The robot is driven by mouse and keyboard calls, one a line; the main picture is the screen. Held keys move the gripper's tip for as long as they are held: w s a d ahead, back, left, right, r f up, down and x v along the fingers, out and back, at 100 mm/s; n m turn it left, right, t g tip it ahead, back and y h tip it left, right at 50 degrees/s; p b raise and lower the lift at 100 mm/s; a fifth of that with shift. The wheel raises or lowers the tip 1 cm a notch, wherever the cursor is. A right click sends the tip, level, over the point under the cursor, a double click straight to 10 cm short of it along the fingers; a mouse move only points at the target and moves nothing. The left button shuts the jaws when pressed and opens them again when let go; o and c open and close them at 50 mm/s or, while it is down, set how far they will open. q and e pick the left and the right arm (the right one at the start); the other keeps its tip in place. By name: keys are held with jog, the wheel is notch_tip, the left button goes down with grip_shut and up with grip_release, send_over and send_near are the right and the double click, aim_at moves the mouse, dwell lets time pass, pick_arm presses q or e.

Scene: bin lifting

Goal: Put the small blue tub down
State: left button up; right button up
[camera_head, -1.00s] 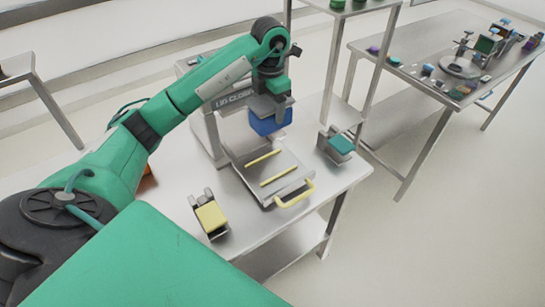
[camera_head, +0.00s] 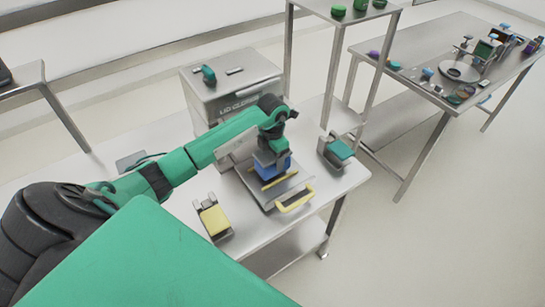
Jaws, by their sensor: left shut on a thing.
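The small blue tub (camera_head: 274,170) hangs under my left gripper (camera_head: 271,157), which is shut on it. The tub is over a grey metal tray or platform (camera_head: 262,198) with yellow strips and a yellow front handle (camera_head: 295,199). The tub covers part of the platform and of one yellow strip. I cannot tell whether its underside touches the platform. My right gripper is not in view.
A steel box with lettering (camera_head: 235,85) stands behind the platform. A holder with a yellow pad (camera_head: 214,219) is at the front left, and one with a teal pad (camera_head: 341,150) at the right. A shelf post rises behind. Another table (camera_head: 405,45) with several items is at the back right.

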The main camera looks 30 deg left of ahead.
pick_arm(q)
jog(key=shift+f, duration=0.75)
jog(key=shift+f, duration=0.15)
jog(key=o, duration=1.2)
notch_tip(320, 180, up, 11)
jog(key=b, duration=0.4)
jog(key=shift+r, duration=0.65)
